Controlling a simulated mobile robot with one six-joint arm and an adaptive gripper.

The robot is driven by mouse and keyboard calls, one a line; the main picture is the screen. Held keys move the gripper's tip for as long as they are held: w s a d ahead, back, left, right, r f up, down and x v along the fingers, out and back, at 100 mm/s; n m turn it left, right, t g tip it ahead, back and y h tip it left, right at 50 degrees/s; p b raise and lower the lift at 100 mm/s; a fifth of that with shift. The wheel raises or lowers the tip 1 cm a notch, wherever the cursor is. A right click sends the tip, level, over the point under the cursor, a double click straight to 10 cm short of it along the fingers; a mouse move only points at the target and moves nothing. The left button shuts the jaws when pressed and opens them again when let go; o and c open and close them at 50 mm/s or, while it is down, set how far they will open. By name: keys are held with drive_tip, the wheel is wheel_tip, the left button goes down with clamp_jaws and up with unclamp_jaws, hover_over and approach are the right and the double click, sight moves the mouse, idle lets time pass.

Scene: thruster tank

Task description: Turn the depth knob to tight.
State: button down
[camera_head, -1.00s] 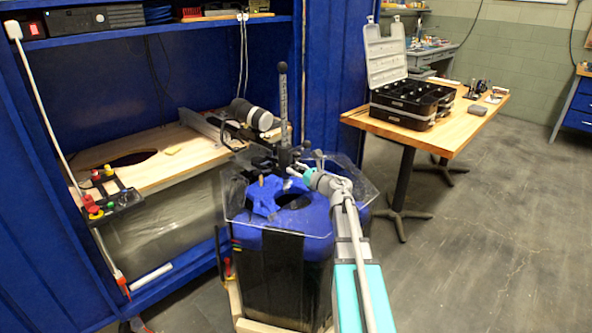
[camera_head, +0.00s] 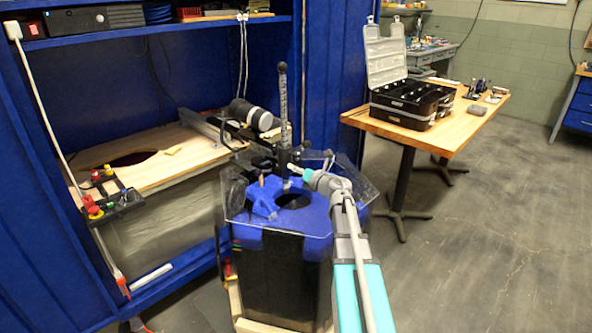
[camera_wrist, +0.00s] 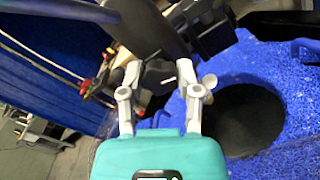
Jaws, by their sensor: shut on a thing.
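The depth knob (camera_wrist: 160,76) is a small dark part with a white mark, between my fingers in the wrist view. My gripper (camera_wrist: 159,72) is shut on it, with one pale finger on each side. In the head view my gripper (camera_head: 291,169) reaches from the right to the foot of the upright graduated post (camera_head: 284,105). The knob is too small and covered there to make out. I cannot read the knob's setting.
The post stands at the blue lid (camera_head: 315,222) of a dark tank (camera_head: 275,275), which has a round opening and a clear hexagonal plate. A control box (camera_head: 118,203) with coloured buttons is at left. A wooden table (camera_head: 455,127) with an open black case stands at right.

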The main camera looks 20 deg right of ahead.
drive_tip(key=m, duration=0.4)
drive_tip(key=shift+m, duration=0.3)
drive_tip(key=m, duration=0.3)
drive_tip(key=shift+m, duration=0.4)
drive_tip(key=m, duration=0.3)
drive_tip(key=shift+m, duration=2.1)
drive_tip(key=shift+c, duration=1.5)
unclamp_jaws()
